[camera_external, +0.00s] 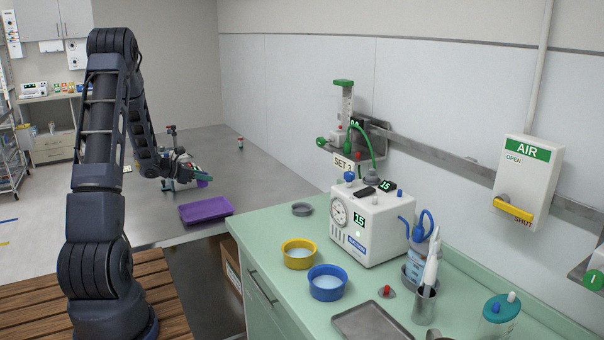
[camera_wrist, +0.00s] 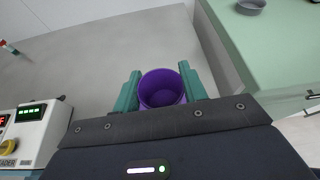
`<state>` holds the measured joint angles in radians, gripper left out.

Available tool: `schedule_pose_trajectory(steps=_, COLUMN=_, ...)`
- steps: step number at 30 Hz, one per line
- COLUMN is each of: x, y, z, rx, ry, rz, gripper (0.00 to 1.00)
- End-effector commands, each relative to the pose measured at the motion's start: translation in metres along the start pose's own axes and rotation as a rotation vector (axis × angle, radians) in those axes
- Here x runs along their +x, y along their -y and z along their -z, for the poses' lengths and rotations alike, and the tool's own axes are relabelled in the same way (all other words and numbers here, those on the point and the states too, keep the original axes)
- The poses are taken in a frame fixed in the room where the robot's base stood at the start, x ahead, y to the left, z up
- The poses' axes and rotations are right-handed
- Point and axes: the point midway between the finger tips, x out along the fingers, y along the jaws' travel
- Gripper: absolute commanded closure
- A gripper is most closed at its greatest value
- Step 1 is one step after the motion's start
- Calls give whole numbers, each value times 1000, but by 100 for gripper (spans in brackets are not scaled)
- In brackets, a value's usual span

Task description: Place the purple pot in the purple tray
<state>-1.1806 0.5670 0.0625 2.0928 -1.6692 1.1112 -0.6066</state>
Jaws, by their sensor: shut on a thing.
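The purple pot (camera_wrist: 161,88) sits between the green fingers of my gripper (camera_wrist: 161,92) in the wrist view, its round open mouth facing the camera. The fingers touch it on both sides. In the external view my gripper (camera_external: 201,175) is over the steel table, behind the purple tray, and only a small part of the purple pot (camera_external: 203,183) shows below the fingers. The purple tray (camera_external: 206,210) lies flat on the steel table and looks empty. I cannot tell whether the pot is clear of the table.
The steel table (camera_external: 230,150) is mostly bare. A green counter (camera_external: 300,235) stands at its right with a yellow bowl (camera_external: 298,253), a blue bowl (camera_external: 327,282) and a white device (camera_external: 370,222). Another white device (camera_wrist: 25,135) is close to my gripper at the left in the wrist view.

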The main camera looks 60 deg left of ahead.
Motion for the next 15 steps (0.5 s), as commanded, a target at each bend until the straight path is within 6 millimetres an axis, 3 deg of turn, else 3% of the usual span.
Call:
schedule_pose_trajectory(steps=3, x=10, y=-2, z=26, rx=-4, ry=-2, rz=2, gripper=79)
schedule_pose_trajectory(steps=9, x=24, y=-4, z=58, rx=-2, ry=-1, rz=1, gripper=79)
schedule_pose_trajectory(steps=15, x=30, y=-6, z=71, rx=1, ry=0, rz=0, gripper=79)
